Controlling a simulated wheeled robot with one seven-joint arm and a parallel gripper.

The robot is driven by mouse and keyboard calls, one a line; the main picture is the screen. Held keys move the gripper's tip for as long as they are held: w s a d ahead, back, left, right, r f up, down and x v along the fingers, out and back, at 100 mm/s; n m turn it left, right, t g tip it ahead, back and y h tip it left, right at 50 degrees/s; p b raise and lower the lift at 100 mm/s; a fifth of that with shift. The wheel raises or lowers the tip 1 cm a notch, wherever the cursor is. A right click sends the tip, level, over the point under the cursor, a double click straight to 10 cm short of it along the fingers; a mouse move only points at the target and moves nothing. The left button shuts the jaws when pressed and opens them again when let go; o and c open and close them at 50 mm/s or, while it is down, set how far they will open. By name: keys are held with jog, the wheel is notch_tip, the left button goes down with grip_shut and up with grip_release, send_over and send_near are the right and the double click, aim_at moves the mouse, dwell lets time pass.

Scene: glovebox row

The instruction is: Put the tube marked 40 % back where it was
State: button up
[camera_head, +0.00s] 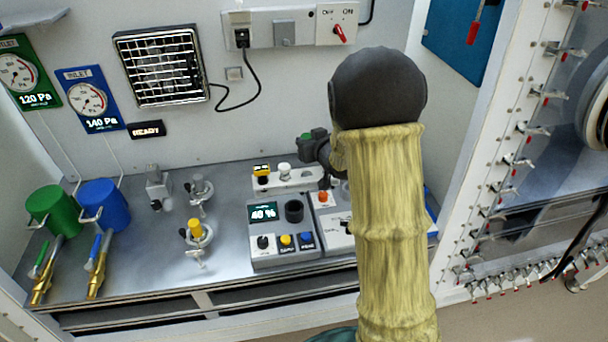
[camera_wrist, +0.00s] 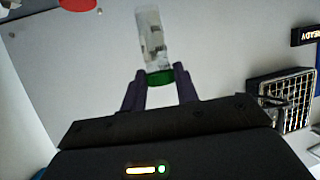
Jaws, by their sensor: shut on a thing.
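My gripper (camera_wrist: 159,82) is shut on a clear tube (camera_wrist: 151,36) with a green cap (camera_wrist: 159,78). In the wrist view the fingers pinch it at the cap, and the tube body extends away from them. I cannot read its marking. In the head view the green cap (camera_head: 306,137) shows by my dark gripper, above the back of the bench; the tube body is hard to make out. Below is a pale rack (camera_head: 300,181) with a yellow-capped tube (camera_head: 262,171) and a white-capped tube (camera_head: 285,170). My arm hides its right part. A grey meter (camera_head: 282,252) reads 40 %.
The meter has a black round well (camera_head: 294,211) and several knobs. Another grey unit (camera_head: 337,225) is partly behind my arm. Ring-like stands (camera_head: 199,236) are at mid-bench. Green (camera_head: 53,210) and blue (camera_head: 105,205) canisters stand left.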

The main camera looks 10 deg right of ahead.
jog(key=shift+w, duration=0.25)
jog(key=shift+s, duration=0.15)
jog(key=shift+f, duration=0.25)
jog(key=f, duration=0.5)
jog(key=shift+w+f, duration=0.15)
jog(key=shift+w, duration=0.05)
jog(key=shift+s+a, duration=0.15)
jog(key=shift+s, duration=0.05)
jog(key=shift+w+d+f+p, duration=0.15)
jog(key=shift+f+p, duration=0.35)
jog(key=shift+f, duration=1.6)
jog(key=shift+d, duration=0.1)
jog(key=shift+s+r, duration=0.1)
jog(key=shift+s, duration=0.1)
